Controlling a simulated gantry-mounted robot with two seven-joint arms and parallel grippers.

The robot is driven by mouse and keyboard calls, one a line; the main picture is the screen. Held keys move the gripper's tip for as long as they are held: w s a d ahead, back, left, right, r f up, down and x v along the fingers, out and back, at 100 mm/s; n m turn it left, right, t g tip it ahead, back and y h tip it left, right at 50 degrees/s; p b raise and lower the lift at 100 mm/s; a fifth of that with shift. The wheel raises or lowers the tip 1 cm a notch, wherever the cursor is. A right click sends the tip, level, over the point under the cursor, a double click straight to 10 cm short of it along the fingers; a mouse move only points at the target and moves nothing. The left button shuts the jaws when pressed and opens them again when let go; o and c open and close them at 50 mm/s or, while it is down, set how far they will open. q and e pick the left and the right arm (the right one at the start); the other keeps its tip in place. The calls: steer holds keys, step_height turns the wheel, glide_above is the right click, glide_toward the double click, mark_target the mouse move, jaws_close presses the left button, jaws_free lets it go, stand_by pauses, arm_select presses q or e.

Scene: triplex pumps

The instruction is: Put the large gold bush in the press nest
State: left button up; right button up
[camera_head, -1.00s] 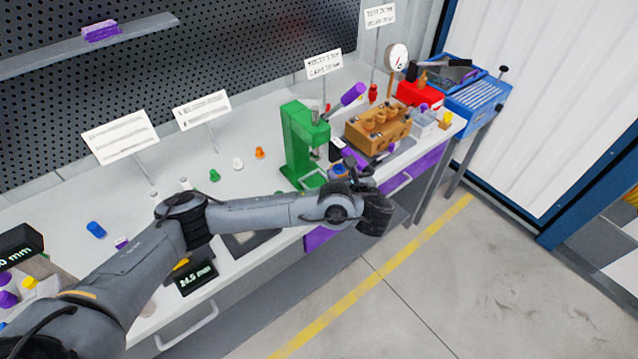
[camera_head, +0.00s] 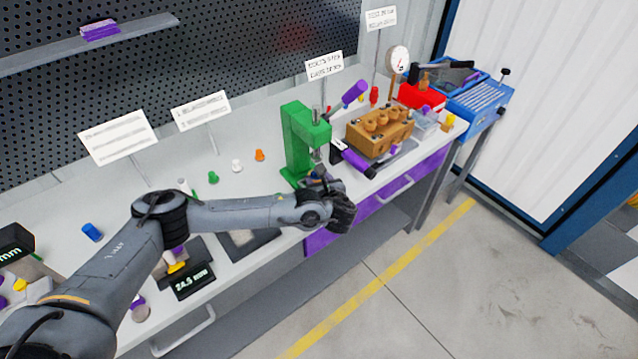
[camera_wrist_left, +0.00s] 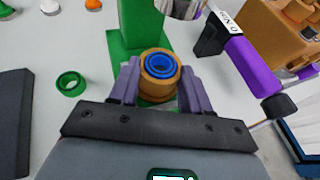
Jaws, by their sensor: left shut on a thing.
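The large gold bush (camera_wrist_left: 160,88) is between the two fingers of my left gripper (camera_wrist_left: 160,92), which is shut on it. A blue ring (camera_wrist_left: 161,66) shows inside the bush's top opening; whether it sits in the bush or lies below cannot be told. The bush is over or on the base of the green press (camera_wrist_left: 136,25), below its silver ram (camera_wrist_left: 184,8). The nest itself is hidden by the bush and fingers. In the head view my left gripper (camera_head: 322,180) is at the front of the green press (camera_head: 300,140), its fingertips mostly hidden.
A green ring (camera_wrist_left: 71,83) lies left of the press base. A purple-handled tool (camera_head: 355,160) lies right of the press, near the brown pump block (camera_head: 378,132). Green, white and orange (camera_head: 259,155) small parts stand to the left. A dark tray (camera_head: 248,242) lies near the bench's front edge.

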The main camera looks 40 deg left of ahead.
arm_select(q)
steer(key=shift+f, duration=0.25)
steer(key=shift+f, duration=0.15)
steer(key=o, duration=1.2)
steer(key=shift+c, duration=0.2)
